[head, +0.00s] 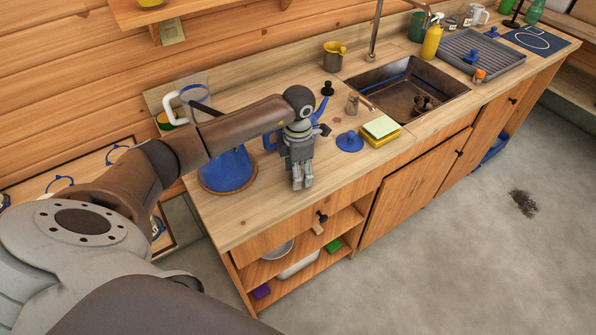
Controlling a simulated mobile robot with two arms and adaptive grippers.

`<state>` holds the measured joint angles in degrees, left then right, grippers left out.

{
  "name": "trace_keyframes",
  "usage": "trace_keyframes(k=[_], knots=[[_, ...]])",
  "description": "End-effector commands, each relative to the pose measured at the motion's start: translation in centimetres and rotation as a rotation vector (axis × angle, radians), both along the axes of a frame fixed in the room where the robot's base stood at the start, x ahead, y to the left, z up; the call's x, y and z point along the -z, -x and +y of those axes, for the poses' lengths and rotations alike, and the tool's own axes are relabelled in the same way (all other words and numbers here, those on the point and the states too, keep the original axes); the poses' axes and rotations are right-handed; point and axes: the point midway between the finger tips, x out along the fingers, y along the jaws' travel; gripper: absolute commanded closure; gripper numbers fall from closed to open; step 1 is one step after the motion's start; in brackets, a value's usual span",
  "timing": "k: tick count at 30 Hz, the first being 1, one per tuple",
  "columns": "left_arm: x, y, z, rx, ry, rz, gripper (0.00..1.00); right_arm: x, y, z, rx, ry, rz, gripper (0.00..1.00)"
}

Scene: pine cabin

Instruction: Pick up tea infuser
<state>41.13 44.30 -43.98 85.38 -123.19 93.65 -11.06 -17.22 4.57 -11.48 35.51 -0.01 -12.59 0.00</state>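I cannot single out a tea infuser with certainty. My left gripper (302,184) points down over the front part of the wooden counter (262,214). Its two fingers look close together, and I see nothing between them, but the angle does not show whether they are shut. Behind it is a blue object (321,130), partly hidden by the gripper. A blue round lid with a knob (350,142) lies to its right. A small corked jar (352,103) and a small black-topped item (327,89) stand further back. My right gripper is out of view.
A large blue conical vessel (228,170) stands left of the gripper, partly behind my arm. A yellow-green sponge stack (381,129) lies right of the lid, before the sink (408,88). The counter's front strip is clear.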

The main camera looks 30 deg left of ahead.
Motion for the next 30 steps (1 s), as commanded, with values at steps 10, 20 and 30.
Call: trace_keyframes(k=[10,20,30], knots=[[-0.1,0.0,0.0,-0.001,0.0,0.0,0.86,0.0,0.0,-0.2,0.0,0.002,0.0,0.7],[-0.2,0.0,0.0,-0.001,0.0,-0.001,0.86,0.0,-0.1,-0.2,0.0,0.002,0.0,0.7],[-3.9,0.3,-0.6,0.004,0.001,-0.005,0.86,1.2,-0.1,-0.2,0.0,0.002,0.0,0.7]])
